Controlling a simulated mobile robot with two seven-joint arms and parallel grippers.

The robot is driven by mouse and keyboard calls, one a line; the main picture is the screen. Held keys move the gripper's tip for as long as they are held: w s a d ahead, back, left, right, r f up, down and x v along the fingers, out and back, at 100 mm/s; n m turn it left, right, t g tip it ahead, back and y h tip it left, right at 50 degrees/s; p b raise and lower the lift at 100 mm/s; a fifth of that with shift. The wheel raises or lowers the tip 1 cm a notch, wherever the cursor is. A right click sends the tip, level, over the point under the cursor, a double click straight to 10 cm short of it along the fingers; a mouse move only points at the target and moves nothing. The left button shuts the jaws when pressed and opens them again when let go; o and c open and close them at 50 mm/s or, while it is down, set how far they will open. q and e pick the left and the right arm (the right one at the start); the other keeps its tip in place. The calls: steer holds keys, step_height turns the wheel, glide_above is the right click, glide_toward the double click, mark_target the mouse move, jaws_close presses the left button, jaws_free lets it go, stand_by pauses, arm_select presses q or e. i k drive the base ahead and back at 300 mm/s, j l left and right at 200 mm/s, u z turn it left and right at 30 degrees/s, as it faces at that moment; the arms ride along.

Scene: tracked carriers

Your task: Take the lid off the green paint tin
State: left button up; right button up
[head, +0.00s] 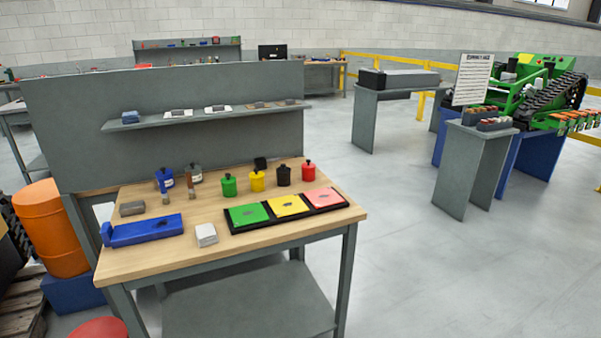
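The green paint tin (229,187) stands upright on the wooden workbench (160,258). A dark knobbed piece sits on its top, which I take to be its lid (227,176). A yellow tin (257,182), a black tin (283,176) and a red tin (308,173) stand in a row to its right, each with a dark top. The green tin is behind the black tray (290,218), apart from it. Neither of my grippers shows in the head view.
The tray holds green, yellow and pink panels. A blue tool holder (140,231), white block (206,235), grey block (131,208), brushes and blue bottle (164,179) lie to the left. A backboard with a shelf (205,115) rises behind. Open floor (440,270) lies right.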

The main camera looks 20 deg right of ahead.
mark_target(228, 179)
steer(key=l+u, duration=0.15)
steer(key=u, duration=0.2)
steer(key=i+l+u, duration=0.1)
steer(key=u, duration=0.25)
steer(key=l+u, duration=0.75)
steer(key=l, duration=0.3)
steer(key=l+u, duration=0.2)
steer(key=l, duration=0.7)
steer(key=k, duration=0.05)
